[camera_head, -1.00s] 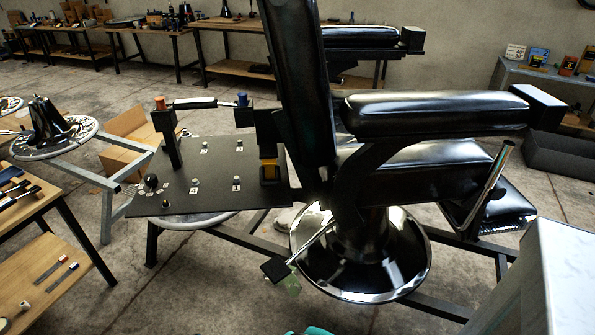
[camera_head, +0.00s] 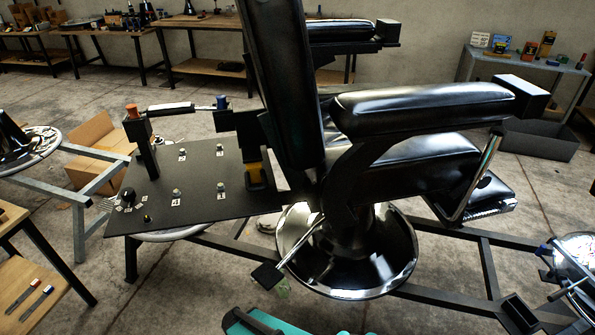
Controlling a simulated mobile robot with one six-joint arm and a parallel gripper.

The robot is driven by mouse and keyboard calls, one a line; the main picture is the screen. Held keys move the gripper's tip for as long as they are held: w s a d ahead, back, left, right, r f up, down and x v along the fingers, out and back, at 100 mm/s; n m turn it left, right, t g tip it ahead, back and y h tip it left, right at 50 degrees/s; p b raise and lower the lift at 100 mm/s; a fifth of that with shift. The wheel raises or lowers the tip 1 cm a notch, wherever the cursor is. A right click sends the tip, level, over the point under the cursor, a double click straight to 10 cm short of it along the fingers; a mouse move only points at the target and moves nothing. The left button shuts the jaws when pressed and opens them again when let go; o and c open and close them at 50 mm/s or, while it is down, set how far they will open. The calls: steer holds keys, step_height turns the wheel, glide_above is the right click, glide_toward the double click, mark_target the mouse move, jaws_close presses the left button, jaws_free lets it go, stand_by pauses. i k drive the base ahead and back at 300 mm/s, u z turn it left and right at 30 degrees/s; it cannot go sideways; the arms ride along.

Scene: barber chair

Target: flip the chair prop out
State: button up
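The black barber chair (camera_head: 425,110) stands in the middle on a round chrome base (camera_head: 335,280), its backrest (camera_head: 285,80) tilted back slightly. Behind the backrest, a rod (camera_head: 175,108) with a white and chrome body spans between an orange-capped post (camera_head: 140,140) and a blue-capped block (camera_head: 223,118). A chrome lever with a black end pad (camera_head: 267,275) juts from the base. A chrome bar (camera_head: 478,175) stands by the footrest (camera_head: 485,205). No part is plainly marked as the prop, so I cannot tell which it is. My gripper is not in view.
A black panel (camera_head: 205,205) with numbered knobs lies left of the chair. Dark frame rails (camera_head: 450,297) run low around the base. A teal shape (camera_head: 262,322) cuts into the bottom edge. Another round chrome base (camera_head: 580,255) is at right.

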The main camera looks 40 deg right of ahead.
mark_target(254, 174)
steer(key=z, duration=0.8)
steer(key=k, duration=1.05)
steer(key=i, duration=0.95)
steer(key=z, duration=0.05)
